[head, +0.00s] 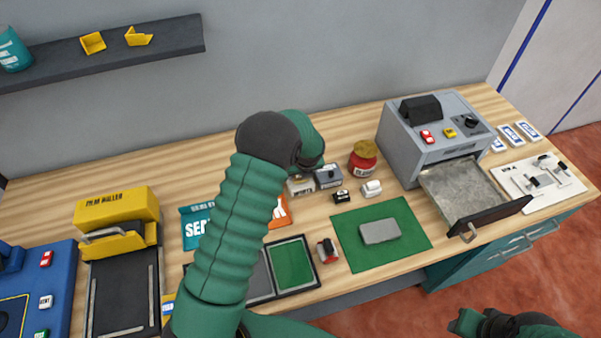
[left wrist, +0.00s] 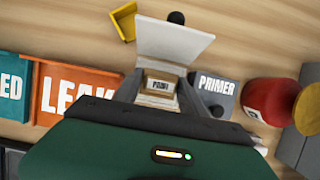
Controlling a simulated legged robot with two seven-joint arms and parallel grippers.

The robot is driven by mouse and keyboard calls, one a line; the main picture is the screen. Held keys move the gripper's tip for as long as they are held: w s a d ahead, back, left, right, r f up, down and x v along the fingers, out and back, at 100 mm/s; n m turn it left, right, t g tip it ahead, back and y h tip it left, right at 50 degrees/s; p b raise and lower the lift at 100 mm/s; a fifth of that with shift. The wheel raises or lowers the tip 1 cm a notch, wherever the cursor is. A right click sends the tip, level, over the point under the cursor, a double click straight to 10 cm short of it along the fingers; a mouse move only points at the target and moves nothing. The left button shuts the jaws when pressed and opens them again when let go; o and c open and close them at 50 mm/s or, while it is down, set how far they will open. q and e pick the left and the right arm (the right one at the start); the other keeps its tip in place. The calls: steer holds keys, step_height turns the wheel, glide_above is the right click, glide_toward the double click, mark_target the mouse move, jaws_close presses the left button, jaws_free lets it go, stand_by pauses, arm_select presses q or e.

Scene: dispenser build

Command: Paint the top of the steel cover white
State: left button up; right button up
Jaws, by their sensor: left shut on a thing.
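A grey rounded block that looks like the steel cover (head: 380,232) lies flat on a green mat (head: 413,238); its top is grey. My left arm reaches to the back of the bench, and its wrist hides most of the gripper in the head view. In the left wrist view my left gripper (left wrist: 160,88) is shut on a small tan block (left wrist: 159,84) whose label seems to read PAINT. A pale panel (left wrist: 175,45) is just beyond it. The grey PRIMER box (head: 327,177) is close on the right. Part of my right arm shows at bottom right; its fingers are unclear.
A red jar (head: 363,156) stands behind the mat. A grey machine (head: 435,130) with an open drawer (head: 465,188) is on the right. A framed tray (head: 318,277) and a red-black item (head: 327,251) lie left of the mat. A yellow machine (head: 117,212) stands left.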

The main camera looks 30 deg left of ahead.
arm_select(q)
steer(key=shift+f, duration=0.4)
stand_by(0.6)
stand_by(0.4)
steer(key=o, duration=1.4)
steer(key=shift+o, duration=0.8)
steer(key=shift+r, duration=0.35)
steer(key=shift+o, duration=0.3)
step_height(320, 180, up, 7)
steer(key=p, duration=0.7)
steer(key=shift+f, duration=0.1)
steer(key=shift+c, duration=0.8)
jaws_close()
